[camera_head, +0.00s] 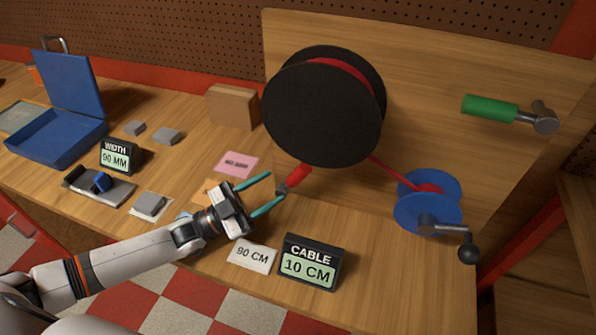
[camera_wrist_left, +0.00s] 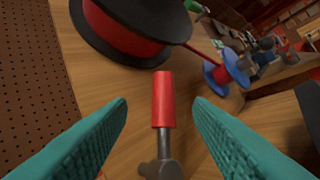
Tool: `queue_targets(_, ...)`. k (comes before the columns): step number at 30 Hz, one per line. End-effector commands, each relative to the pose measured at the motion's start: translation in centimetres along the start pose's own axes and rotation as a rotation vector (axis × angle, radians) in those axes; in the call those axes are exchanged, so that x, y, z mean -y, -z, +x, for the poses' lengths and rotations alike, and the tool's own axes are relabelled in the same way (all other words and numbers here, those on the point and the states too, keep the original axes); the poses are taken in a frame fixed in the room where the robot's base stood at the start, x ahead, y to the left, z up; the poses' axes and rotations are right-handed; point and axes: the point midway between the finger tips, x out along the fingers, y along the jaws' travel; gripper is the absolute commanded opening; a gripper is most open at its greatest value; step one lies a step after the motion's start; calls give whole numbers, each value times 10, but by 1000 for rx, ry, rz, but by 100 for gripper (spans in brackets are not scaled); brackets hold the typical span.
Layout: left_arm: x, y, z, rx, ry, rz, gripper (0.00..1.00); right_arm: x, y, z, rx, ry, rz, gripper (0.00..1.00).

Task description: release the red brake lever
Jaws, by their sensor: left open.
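The red brake lever (camera_head: 298,177) sticks up from a grey metal pivot just below the big black spool (camera_head: 322,108). In the left wrist view the lever (camera_wrist_left: 164,100) has a red grip on a grey shaft and stands in the middle of the picture. My left gripper (camera_head: 268,193) has teal fingers and is open. In the left wrist view its fingers (camera_wrist_left: 160,140) lie on either side of the lever, apart from it. The spool carries red cable, which runs to the blue reel (camera_head: 412,215). My right gripper is not in view.
A green handle (camera_head: 490,109) is on the board at the right. A crank knob (camera_head: 468,254) juts out by the blue reel. The cable display (camera_head: 310,263), a 90 CM card (camera_head: 251,257) and a pink card (camera_head: 238,164) are near my left gripper. A blue case (camera_head: 45,137) stands open at the left.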

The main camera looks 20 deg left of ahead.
Motion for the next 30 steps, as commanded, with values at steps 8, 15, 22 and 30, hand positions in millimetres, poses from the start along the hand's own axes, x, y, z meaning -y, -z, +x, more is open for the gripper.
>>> queue_targets(8, 3, 6, 54, 3, 0, 1, 47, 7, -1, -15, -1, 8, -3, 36)
queue_targets(15, 4, 8, 74, 0, 0, 1, 47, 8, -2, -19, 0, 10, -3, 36)
queue_targets(22, 4, 9, 75, -1, 0, 1, 47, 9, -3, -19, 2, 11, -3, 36)
queue_targets(30, 4, 8, 75, -1, 0, 1, 14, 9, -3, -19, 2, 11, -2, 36)
